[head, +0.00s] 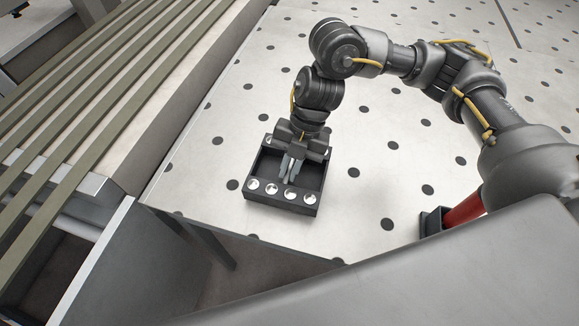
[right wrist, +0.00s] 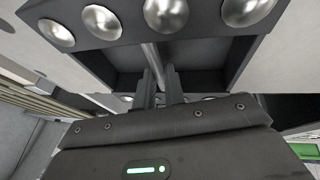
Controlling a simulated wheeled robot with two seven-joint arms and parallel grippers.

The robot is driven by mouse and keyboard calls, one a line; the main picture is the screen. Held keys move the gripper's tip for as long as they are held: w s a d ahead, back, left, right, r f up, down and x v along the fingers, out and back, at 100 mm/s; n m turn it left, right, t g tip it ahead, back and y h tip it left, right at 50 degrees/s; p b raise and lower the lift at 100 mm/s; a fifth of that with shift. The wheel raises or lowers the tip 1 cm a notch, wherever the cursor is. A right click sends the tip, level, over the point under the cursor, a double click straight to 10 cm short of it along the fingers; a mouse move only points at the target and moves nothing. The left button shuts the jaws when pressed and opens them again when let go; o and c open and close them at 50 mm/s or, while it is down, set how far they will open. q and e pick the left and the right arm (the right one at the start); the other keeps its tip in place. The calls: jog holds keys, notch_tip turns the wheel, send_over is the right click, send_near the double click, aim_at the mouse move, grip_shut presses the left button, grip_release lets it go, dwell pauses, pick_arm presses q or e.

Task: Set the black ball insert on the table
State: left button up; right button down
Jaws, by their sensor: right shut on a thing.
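The black ball insert (head: 283,203) is a dark open box with silvery balls set along its rim. In the head view it is at the lower middle, over the pale dotted table (head: 360,165). My right gripper (head: 290,170) reaches down into it from above and is shut on its middle part. In the right wrist view the insert (right wrist: 204,50) fills the upper part, and the fingers (right wrist: 163,85) close on a thin bar. I cannot tell whether the insert touches the table. My left gripper is not in view.
A slatted bed with olive strips (head: 100,80) stands at the left. A black block with a red cylinder (head: 463,211) is at the right, below my arm. A grey panel (head: 430,265) crosses the lower right. Dotted table surface around the insert is clear.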

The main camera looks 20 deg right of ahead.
jog(key=shift+f, duration=0.35)
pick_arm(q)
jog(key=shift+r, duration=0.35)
pick_arm(e)
jog(key=shift+f, duration=0.25)
jog(key=c, duration=1.5)
grip_release()
jog(key=shift+f, duration=0.1)
